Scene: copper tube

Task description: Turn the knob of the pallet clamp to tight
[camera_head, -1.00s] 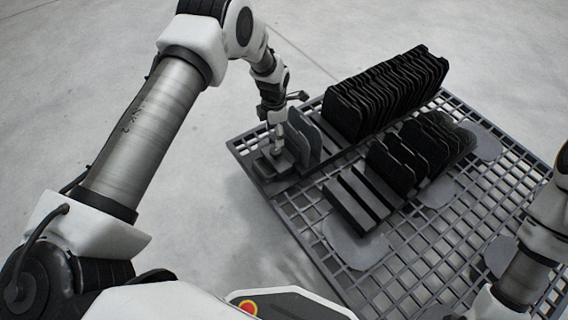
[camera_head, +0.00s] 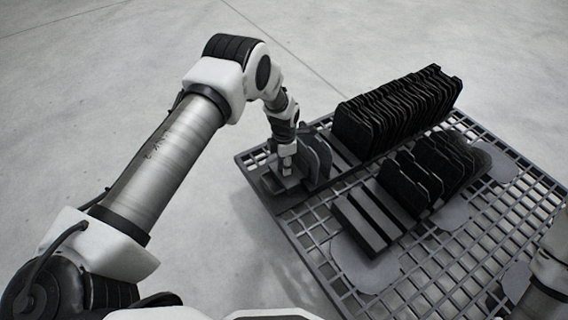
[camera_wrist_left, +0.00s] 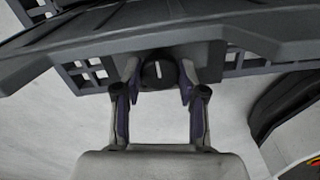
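The pallet clamp (camera_head: 318,158) shows as grey upright plates at the near left corner of the pallet. Its knob (camera_wrist_left: 158,74) is round and black with a white line, which stands nearly upright in the left wrist view. My left gripper (camera_head: 286,168) points down at the clamp and hides the knob in the head view. My right gripper is out of view.
The grey grid pallet (camera_head: 440,262) carries a long row of black plates (camera_head: 395,112), a shorter row (camera_head: 425,178) and flat dark bars (camera_head: 362,222). Bare floor (camera_head: 190,255) lies left of the pallet. My right forearm is at the lower right.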

